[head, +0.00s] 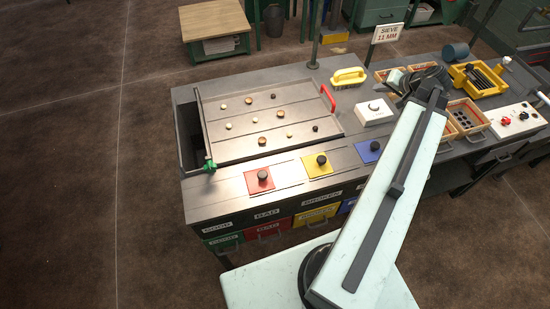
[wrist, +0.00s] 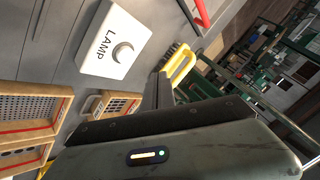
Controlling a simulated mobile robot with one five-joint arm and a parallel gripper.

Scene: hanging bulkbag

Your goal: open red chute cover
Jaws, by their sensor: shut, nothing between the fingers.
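The red chute cover (head: 262,187) is a flat red square plate with a dark round knob on top. In the head view it lies on the bench front strip, above the red drawer (head: 268,230) labelled BAD. No opening shows beside it. The cover is not in the wrist view. My gripper (head: 405,80) is far to the right of and behind the cover, over the back right of the bench, partly hidden by my arm. In the wrist view its dark fingers (wrist: 158,88) are together, with nothing held between them.
A yellow cover (head: 318,169) and a blue cover (head: 366,156) sit right of the red one. Behind is a sieve tray (head: 240,140) with small pieces and a red handle.

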